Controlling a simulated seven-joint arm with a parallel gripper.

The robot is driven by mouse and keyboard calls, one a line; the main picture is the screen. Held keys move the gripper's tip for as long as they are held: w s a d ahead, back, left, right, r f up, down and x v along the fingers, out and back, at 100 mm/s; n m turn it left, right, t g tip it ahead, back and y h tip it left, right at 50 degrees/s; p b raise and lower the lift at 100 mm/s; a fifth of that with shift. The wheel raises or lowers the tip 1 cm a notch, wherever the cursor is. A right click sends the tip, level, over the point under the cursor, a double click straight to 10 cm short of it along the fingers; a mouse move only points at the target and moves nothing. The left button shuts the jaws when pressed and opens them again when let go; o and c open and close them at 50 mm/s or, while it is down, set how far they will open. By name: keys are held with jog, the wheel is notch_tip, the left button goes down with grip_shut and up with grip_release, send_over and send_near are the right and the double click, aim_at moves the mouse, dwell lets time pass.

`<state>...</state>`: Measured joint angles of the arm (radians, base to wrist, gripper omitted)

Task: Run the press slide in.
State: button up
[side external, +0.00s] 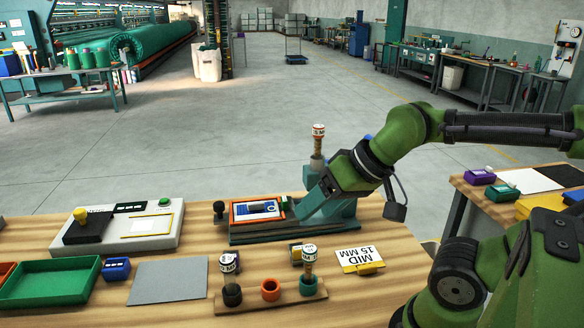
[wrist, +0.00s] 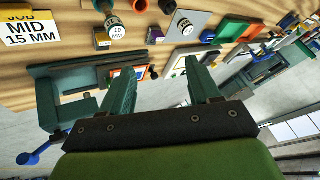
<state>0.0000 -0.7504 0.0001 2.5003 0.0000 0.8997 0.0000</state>
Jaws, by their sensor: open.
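The press (side external: 290,232) is a teal base on the wooden bench, with a cork-handled, white-capped tool (side external: 318,142) standing upright on it. Its slide (side external: 236,213) is an orange-framed plate at the left end of the base, with a dark item in it. A black knob (side external: 219,207) stands at the slide's left end. My gripper (side external: 298,212) reaches down from the right over the press and hides part of it. In the wrist view my gripper (wrist: 158,70) has its two teal fingers apart. The knob (wrist: 153,72) appears between them there, but I cannot tell its depth.
A rack (side external: 290,301) with two white-capped tools and an orange cup stands in front. A "MID 15 MM" card (side external: 361,260) is to its right. A grey device (side external: 130,230), green tray (side external: 50,284) and grey mat (side external: 169,281) lie left. A blue-ended lever (wrist: 30,157) shows in the wrist view.

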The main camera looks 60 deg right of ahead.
aim_at(219, 204)
dwell(0.3)
jog(key=w+d+f+m+g+y, duration=0.1)
jog(key=w+d+m+g, duration=0.1)
jog(key=w+d+m, duration=0.65)
jog(key=w+d+f+m+g, duration=0.1)
jog(key=w+m, duration=0.4)
jog(key=w, duration=0.9)
jog(key=w+d+f+m+g+y, duration=0.1)
jog(key=w+d+m+g, duration=0.1)
jog(key=w+d+m, duration=0.65)
jog(key=w+a+f, duration=0.2)
jog(key=a+f, duration=0.1)
jog(key=f, duration=0.2)
jog(key=w+a+f+n, duration=0.1)
jog(key=w+a+f, duration=0.1)
jog(key=f, duration=0.3)
jog(key=w+a+f+n, duration=0.1)
jog(key=w+a+f, duration=0.1)
jog(key=f, duration=0.3)
jog(key=shift+a, duration=0.8)
jog(key=shift+r, duration=0.1)
